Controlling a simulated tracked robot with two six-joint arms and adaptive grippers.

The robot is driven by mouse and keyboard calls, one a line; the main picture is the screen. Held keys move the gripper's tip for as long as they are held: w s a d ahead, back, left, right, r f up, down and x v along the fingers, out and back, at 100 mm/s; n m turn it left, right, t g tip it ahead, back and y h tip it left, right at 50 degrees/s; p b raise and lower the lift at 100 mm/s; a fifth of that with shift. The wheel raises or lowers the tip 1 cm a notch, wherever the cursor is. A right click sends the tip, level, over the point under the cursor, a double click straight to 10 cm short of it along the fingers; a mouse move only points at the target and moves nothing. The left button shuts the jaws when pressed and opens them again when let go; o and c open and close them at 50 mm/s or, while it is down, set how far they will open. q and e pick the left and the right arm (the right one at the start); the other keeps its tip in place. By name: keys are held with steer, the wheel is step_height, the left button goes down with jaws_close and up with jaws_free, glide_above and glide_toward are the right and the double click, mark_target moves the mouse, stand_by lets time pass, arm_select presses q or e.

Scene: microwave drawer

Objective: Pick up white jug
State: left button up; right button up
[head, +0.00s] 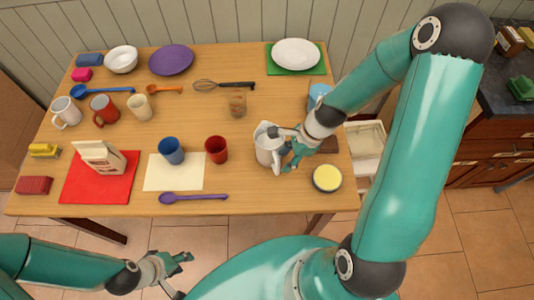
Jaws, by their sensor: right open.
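The white jug (264,154) stands upright on the wooden table, right of the red cup. My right gripper (283,149) is at the jug's right side with its fingers apart. One finger reaches over the jug's rim area and the other is beside its handle side, which is partly hidden by the gripper. I cannot tell whether the fingers touch the jug. My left gripper (184,263) is below the table's front edge, over the floor, empty, with its fingers apart.
A red cup (216,149) and a blue cup (171,151) stand left of the jug. A yellow-topped round container (327,178) is at the right front. A blue cup (319,95) stands behind my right arm. A purple spoon (193,198) lies near the front edge.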

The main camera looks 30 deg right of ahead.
mark_target(279, 168)
steer(key=shift+b+x, duration=2.5)
steer(key=shift+x, duration=0.6)
steer(key=shift+r, duration=0.1)
steer(key=shift+c, duration=0.2)
jaws_close()
